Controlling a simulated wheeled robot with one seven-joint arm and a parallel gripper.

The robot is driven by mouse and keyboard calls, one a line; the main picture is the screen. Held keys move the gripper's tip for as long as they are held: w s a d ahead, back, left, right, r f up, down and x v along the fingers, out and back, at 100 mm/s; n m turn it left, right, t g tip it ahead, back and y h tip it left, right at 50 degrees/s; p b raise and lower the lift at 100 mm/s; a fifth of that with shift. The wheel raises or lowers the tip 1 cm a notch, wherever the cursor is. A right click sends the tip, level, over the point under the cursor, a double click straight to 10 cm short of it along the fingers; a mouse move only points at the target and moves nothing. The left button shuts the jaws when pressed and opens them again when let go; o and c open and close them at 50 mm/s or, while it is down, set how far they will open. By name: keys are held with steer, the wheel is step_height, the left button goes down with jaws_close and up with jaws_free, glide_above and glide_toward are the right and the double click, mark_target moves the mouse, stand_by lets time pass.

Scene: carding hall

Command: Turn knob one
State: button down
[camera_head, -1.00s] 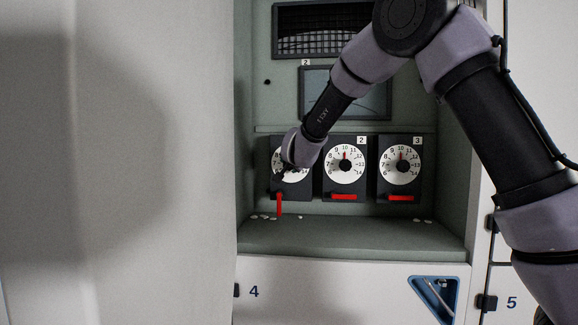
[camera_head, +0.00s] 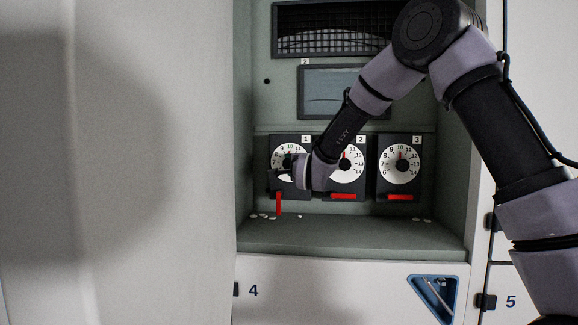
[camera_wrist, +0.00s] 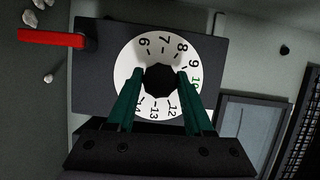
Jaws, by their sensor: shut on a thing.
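Knob one is a black faceted knob (camera_wrist: 160,80) at the middle of a white numbered dial (camera_wrist: 128,70). The dial is on a dark panel with label 1, leftmost of three, and shows partly in the head view (camera_head: 279,156). My gripper (camera_wrist: 160,84) has its green fingers on either side of the knob and is shut on it. In the head view my wrist covers the dial's lower right. The pointer of knob one cannot be made out. A red lever (camera_head: 279,204) on this panel hangs straight down.
Dial two (camera_head: 345,179) and dial three (camera_head: 401,178) are to the right, their red levers level. A dark screen (camera_head: 322,84) and a mesh window are above. Small pale bits lie on the green ledge (camera_head: 350,235). The recess has side walls close by.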

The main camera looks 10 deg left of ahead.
steer(key=shift+m, duration=0.3)
steer(key=shift+c, duration=1.6)
jaws_free()
steer(key=shift+s, duration=0.1)
steer(key=v, duration=1)
steer(key=shift+s+d, duration=0.15)
steer(key=shift+s, duration=0.15)
steer(key=shift+f, duration=0.15)
